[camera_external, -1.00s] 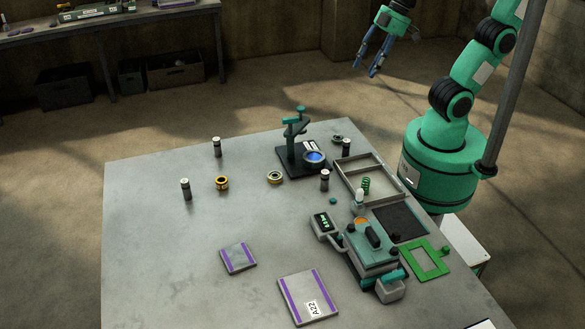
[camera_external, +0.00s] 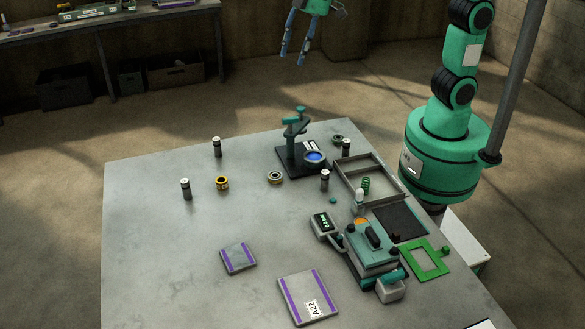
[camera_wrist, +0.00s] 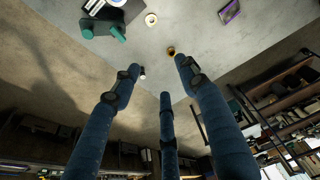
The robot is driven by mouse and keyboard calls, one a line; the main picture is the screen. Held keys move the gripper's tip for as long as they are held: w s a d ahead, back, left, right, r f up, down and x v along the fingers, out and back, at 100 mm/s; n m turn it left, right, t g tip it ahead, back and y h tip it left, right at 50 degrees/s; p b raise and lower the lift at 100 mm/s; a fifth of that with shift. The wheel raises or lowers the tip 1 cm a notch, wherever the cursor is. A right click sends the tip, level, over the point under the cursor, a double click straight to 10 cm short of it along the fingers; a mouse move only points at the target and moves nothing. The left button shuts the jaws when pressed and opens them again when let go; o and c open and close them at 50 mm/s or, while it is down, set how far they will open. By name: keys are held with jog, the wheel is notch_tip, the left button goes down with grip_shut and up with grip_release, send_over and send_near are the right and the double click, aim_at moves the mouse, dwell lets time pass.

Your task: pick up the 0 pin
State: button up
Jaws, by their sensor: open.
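Several small dark upright cylinders with pale tops, which look like pins, stand on the grey table (camera_external: 140,260). One pin (camera_external: 217,147) is at the back left, one pin (camera_external: 185,189) at the left, one pin (camera_external: 325,180) near the tray and one pin (camera_external: 346,148) at the back right. No number is readable, so I cannot tell which is the 0 pin. My gripper (camera_external: 293,56) is open and empty, high beyond the table's back edge. The wrist view shows its blue fingers (camera_wrist: 158,75) spread, with one pale-topped pin (camera_wrist: 142,73) beside the left fingertip.
A green press (camera_external: 293,135) stands near the back edge. A yellow-and-black ring (camera_external: 222,183) and a bearing (camera_external: 275,177) lie mid-table. A tray (camera_external: 347,187), a green-and-grey device (camera_external: 370,250) and purple-striped plates (camera_external: 238,258) occupy the right and front. The left front is clear.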

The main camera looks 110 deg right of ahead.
jog(key=w+f+g+p, duration=0.1)
jog(key=w+f+p, duration=0.2)
jog(key=w, duration=1.2)
jog(key=n+g+p, duration=0.1)
jog(key=g+p, duration=0.1)
jog(key=p, duration=0.5)
send_over(181, 182)
notch_tip(181, 182, down, 24)
jog(key=shift+w+d+r, duration=0.1)
notch_tip(181, 182, down, 8)
jog(key=shift+f, duration=0.25)
jog(key=shift+f, duration=0.15)
